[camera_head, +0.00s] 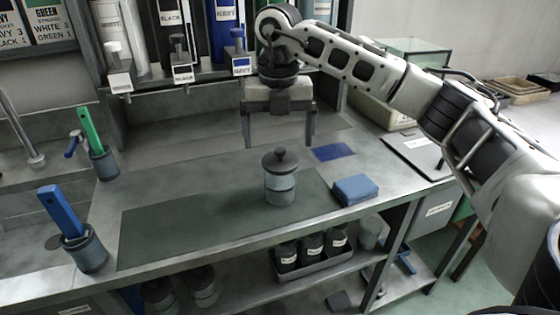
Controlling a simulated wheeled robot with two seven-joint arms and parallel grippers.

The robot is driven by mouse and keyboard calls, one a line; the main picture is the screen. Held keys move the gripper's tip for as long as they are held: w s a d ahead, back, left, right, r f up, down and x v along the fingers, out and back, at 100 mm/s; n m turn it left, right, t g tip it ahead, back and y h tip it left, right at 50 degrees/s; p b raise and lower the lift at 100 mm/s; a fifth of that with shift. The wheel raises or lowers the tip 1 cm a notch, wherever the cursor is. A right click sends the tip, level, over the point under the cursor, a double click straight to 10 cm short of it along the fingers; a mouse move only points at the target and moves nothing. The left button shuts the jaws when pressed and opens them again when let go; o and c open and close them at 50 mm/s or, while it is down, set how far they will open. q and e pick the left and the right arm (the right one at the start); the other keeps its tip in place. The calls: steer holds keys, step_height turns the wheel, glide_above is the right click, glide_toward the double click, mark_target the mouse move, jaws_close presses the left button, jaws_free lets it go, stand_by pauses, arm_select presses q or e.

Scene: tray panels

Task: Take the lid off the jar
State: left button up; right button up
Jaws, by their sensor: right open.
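A small grey jar (280,190) stands upright on a dark green mat (180,225) on the workbench. Its dark lid (280,162), with a round knob on top, sits on the jar. My right gripper (278,143) points down above and slightly behind the jar, with its two fingers spread wide and nothing between them. The fingertips appear apart from the lid. My left gripper is not in view.
A blue sponge-like block (355,189) lies right of the jar, near a flat blue patch (334,152). Cups holding a green tool (92,130) and a blue tool (62,210) stand at the left. Labelled dispensers (183,72) line the back. The mat left of the jar is clear.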

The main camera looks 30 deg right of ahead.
mark_target(280, 149)
steer(key=shift+d+f, duration=0.2)
steer(key=shift+f, duration=1.75)
steer(key=c, duration=1.1)
steer(key=shift+o, duration=0.2)
